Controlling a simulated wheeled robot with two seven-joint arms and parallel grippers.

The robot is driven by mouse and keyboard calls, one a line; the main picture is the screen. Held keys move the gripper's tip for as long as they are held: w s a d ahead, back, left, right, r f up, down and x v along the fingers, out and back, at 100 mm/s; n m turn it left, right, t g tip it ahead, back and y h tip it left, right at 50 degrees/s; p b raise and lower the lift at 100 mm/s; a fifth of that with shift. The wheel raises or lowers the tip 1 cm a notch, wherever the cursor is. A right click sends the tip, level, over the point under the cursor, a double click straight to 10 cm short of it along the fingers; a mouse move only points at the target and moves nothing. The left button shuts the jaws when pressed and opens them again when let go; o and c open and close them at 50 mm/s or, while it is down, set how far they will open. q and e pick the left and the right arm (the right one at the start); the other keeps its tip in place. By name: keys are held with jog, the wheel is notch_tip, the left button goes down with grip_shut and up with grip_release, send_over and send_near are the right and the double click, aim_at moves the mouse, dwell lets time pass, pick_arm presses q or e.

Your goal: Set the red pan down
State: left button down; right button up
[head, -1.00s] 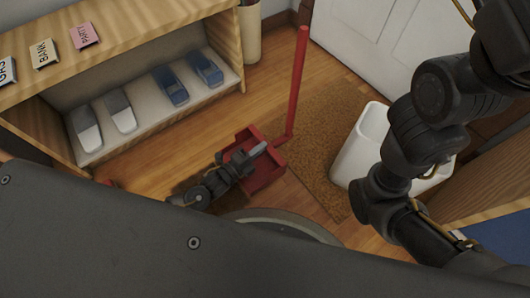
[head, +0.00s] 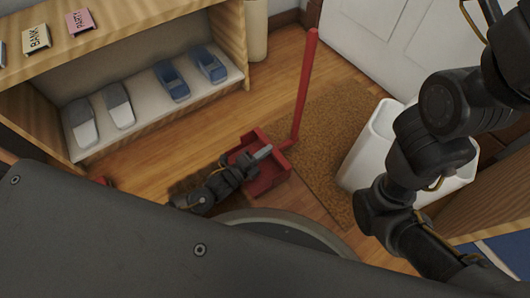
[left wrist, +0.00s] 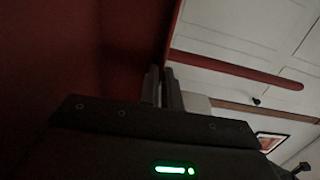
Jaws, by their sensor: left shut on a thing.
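The red pan (head: 268,182) is a dustpan with a long red handle (head: 306,85) standing up from it. In the head view it is low over or on the wood floor beside the brown mat; I cannot tell whether it touches. My left gripper (head: 262,153) is at the pan and shut on it, covering part of its middle. In the left wrist view the gripper's fingers (left wrist: 164,88) are close together, with the pan's dark red surface (left wrist: 90,50) filling the left and a red rod (left wrist: 235,70) crossing the right. My right gripper is out of view.
A wooden shelf (head: 170,35) with grey and blue shoes stands at the upper left. A white bin (head: 362,155) stands at the right, partly behind my right arm. The brown mat (head: 335,115) lies before a white door (head: 375,40). Bare floor shows between shelf and pan.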

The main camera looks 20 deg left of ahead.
pick_arm(q)
jog(key=shift+f, duration=0.1)
jog(key=c, duration=1.6)
grip_release()
jog(key=shift+s+a, duration=0.1)
jog(key=shift+s, duration=0.05)
jog(key=p+v, duration=0.5)
jog(key=v, duration=0.5)
jog(key=shift+s+a, duration=0.1)
jog(key=shift+s, duration=0.15)
jog(key=shift+s+a, duration=0.3)
jog(key=shift+s, duration=0.15)
